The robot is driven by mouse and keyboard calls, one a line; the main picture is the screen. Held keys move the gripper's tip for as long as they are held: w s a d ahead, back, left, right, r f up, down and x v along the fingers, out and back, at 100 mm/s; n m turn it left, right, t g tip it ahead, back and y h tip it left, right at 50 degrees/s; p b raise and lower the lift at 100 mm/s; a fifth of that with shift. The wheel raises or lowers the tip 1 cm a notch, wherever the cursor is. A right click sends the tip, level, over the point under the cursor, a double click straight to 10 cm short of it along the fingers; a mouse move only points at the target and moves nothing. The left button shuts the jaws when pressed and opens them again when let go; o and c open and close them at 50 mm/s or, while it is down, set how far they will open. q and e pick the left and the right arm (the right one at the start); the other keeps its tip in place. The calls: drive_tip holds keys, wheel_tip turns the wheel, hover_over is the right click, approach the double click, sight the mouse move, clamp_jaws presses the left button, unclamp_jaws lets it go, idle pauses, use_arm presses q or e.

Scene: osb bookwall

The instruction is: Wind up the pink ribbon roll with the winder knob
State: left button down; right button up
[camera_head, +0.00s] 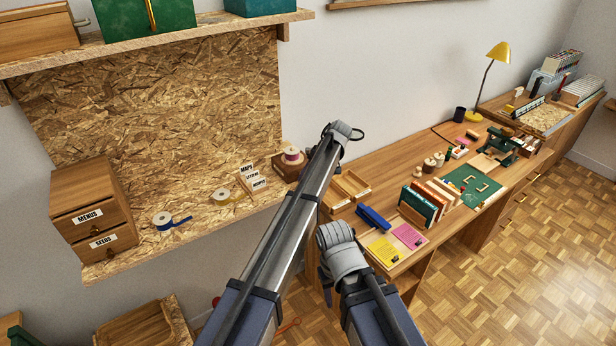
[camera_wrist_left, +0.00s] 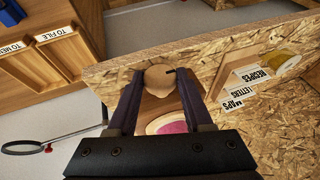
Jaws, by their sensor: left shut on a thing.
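The pink ribbon roll (camera_head: 292,155) sits on a small wooden winder block (camera_head: 283,172) at the right end of the chipboard shelf. The left wrist view shows the pink roll (camera_wrist_left: 172,127) partly hidden by my gripper. In that view my left gripper (camera_wrist_left: 160,82) is shut on the round wooden winder knob (camera_wrist_left: 160,76), one dark finger on each side. In the head view my left arm crosses just right of the winder, and the left gripper and knob cannot be made out. My right gripper is not in view.
A drawer box (camera_head: 92,211) stands at left. A desk (camera_head: 410,168) with trays, books and cards extends right. Labelled trays (camera_wrist_left: 62,42) show near the shelf edge.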

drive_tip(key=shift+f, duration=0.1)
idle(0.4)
use_arm(q)
drive_tip(key=shift+c, duration=1.5)
unclamp_jaws()
drive_tip(key=shift+r, duration=0.15)
